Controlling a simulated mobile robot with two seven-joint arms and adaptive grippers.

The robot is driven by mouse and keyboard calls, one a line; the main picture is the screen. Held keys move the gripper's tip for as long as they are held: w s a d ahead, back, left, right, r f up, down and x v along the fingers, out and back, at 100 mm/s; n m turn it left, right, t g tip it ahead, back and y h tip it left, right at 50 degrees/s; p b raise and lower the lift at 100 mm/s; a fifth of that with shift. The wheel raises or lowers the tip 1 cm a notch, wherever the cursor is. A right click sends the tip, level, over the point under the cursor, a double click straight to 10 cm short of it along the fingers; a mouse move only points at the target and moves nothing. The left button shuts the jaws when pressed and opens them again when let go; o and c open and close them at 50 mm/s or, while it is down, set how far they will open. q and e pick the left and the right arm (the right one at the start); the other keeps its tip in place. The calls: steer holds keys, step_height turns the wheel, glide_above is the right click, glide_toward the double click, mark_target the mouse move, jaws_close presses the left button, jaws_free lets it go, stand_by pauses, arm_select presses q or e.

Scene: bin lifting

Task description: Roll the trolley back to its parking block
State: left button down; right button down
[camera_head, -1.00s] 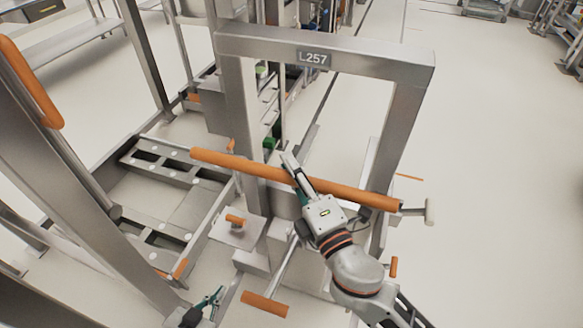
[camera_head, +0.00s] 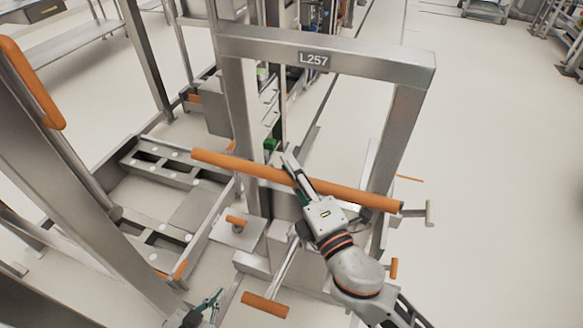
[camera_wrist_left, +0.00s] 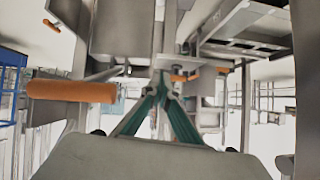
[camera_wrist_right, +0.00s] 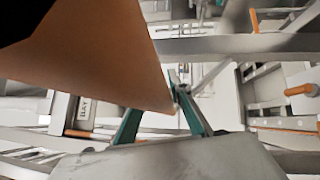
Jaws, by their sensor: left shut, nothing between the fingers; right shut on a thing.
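The trolley is a grey metal frame (camera_head: 390,140) with the plate L257 on its top beam and a long orange push bar (camera_head: 345,192) across it. My right gripper (camera_head: 288,163) is shut on the orange push bar, near its middle. In the right wrist view the bar (camera_wrist_right: 95,55) fills the upper left, beside the fingers (camera_wrist_right: 177,85). My left gripper (camera_head: 217,297) is at the bottom of the head view, left of the lower orange handle (camera_head: 265,304); its fingertips (camera_wrist_left: 161,80) meet with nothing between them. I cannot single out the parking block.
A low metal frame (camera_head: 125,158) with slotted crosspieces lies left of the trolley. A slanted grey post with an orange grip (camera_head: 30,85) stands at the far left. A small plate with an orange knob (camera_head: 236,220) sits between them. The floor (camera_head: 490,190) on the right is clear.

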steer(key=shift+d+f, duration=0.15)
steer(key=shift+f, duration=0.4)
steer(key=c, duration=1.8)
jaws_free()
steer(key=shift+r, duration=0.15)
steer(key=shift+r, duration=0.1)
steer(key=v, duration=1.2)
